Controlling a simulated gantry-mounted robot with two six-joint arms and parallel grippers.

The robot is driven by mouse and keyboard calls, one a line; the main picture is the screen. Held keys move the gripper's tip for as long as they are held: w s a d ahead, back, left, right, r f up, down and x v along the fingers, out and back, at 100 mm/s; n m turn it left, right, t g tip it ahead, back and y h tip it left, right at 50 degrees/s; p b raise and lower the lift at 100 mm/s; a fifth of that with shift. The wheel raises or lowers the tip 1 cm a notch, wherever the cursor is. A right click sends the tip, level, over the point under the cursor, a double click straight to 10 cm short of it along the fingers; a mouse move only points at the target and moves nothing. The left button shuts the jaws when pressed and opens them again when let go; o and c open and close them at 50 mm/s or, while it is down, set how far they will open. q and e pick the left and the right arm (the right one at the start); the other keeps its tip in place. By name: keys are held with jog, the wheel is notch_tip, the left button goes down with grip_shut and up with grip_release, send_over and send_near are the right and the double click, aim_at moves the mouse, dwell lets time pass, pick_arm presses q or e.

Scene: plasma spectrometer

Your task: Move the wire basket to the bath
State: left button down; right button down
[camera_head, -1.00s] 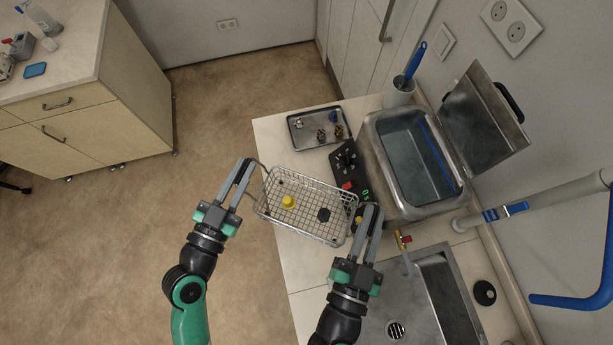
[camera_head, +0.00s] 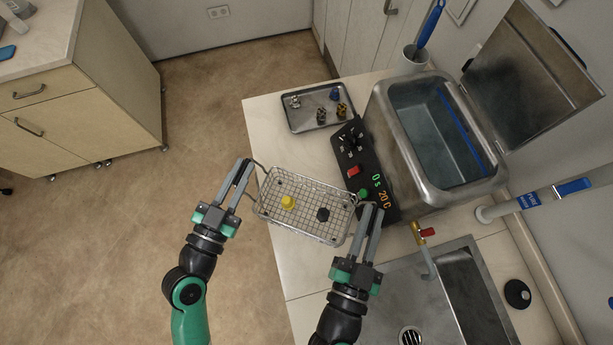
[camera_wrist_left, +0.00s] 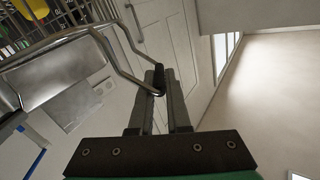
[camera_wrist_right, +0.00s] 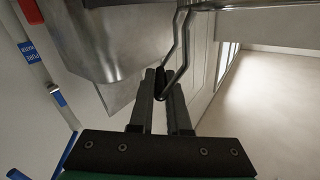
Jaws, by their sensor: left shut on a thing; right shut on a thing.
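The wire basket (camera_head: 300,221) hangs between my two grippers, over the counter's left edge in the head view. It holds a yellow part (camera_head: 288,202) and a dark hexagonal part (camera_head: 323,214). My left gripper (camera_head: 246,165) is shut on the basket's left handle, whose dark grip shows between the fingers in the left wrist view (camera_wrist_left: 158,82). My right gripper (camera_head: 372,209) is shut on the right handle, also seen in the right wrist view (camera_wrist_right: 161,84). The metal bath (camera_head: 398,150) stands to the right, its lid (camera_head: 530,75) raised and bluish liquid inside.
A control panel (camera_head: 366,172) reading 0 s and 20 C fronts the bath. A tray (camera_head: 300,122) with small parts lies behind the basket. A sink (camera_head: 450,300) with a red-handled tap (camera_head: 425,233) is at the right front. A cup with a blue-handled brush (camera_head: 416,55) stands at the back.

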pick_arm(q)
jog(key=shift+w+a, duration=0.1)
jog(key=shift+a, duration=0.1)
pick_arm(e)
jog(key=shift+d+f, duration=0.1)
jog(key=shift+d, duration=0.1)
